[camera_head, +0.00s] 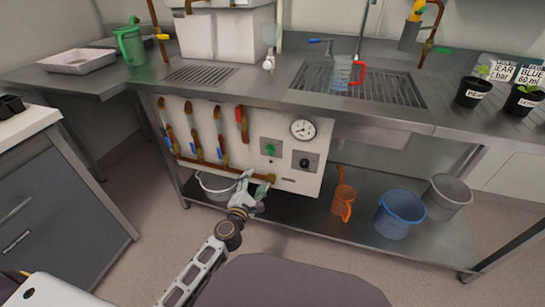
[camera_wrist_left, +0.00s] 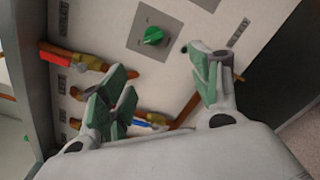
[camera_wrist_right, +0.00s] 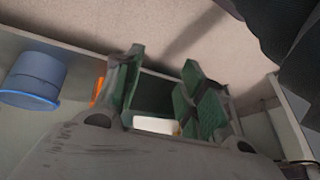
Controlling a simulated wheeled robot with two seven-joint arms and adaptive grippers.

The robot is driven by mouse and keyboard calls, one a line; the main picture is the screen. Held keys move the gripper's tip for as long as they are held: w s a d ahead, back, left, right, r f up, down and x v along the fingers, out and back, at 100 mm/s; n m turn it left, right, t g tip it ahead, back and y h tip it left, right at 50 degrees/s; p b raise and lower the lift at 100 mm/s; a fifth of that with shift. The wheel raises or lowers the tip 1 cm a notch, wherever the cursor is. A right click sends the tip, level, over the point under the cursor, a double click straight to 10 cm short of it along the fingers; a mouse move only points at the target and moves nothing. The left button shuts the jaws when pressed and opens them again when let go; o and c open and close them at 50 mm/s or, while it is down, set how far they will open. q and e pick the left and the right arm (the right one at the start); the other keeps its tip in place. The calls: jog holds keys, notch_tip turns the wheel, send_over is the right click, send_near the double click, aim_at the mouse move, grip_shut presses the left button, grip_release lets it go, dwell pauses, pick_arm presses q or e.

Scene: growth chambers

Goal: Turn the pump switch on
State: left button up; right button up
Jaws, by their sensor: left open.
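A white panel (camera_head: 225,150) is mounted under the bench. It carries a green knob (camera_head: 270,149) on a grey plate and, to its right, a dark knob (camera_head: 304,163) on another plate. I cannot read labels that tell which is the pump switch. My left gripper (camera_head: 262,186) is low in front of the panel, below the green knob. In the left wrist view, the left gripper (camera_wrist_left: 163,80) is open and empty, with the green knob (camera_wrist_left: 153,35) beyond its fingertips, apart from them. My right gripper (camera_wrist_right: 163,62) shows only in its wrist view, with its fingers apart.
A pressure gauge (camera_head: 303,129) sits above the dark knob. Copper pipes with colored valve handles (camera_head: 222,150) run at the panel's left. A pale bucket (camera_head: 214,186) is behind my left gripper.

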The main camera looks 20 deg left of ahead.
pick_arm(q)
jog(key=shift+w+d+r+n, duration=0.2)
jog(key=shift+w+r+n, duration=0.3)
jog(key=shift+r, duration=0.1)
pick_arm(e)
jog(key=shift+w+a+r, duration=0.1)
jog(key=shift+w+r, duration=0.2)
jog(key=shift+r, duration=0.3)
pick_arm(q)
jog(key=shift+w, duration=0.15)
jog(key=b, duration=0.2)
send_near(269, 152)
jog(key=shift+w, duration=1.8)
jog(key=shift+w+f, duration=0.25)
jog(key=shift+w, duration=0.7)
jog(key=shift+w+b, duration=0.55)
jog(key=shift+w, duration=0.95)
pick_arm(e)
notch_tip(269, 152, down, 6)
jog(key=a+t+y, duration=0.1)
jog(key=shift+w+m, duration=0.2)
jog(key=shift+m, duration=0.1)
jog(key=shift+s, duration=0.1)
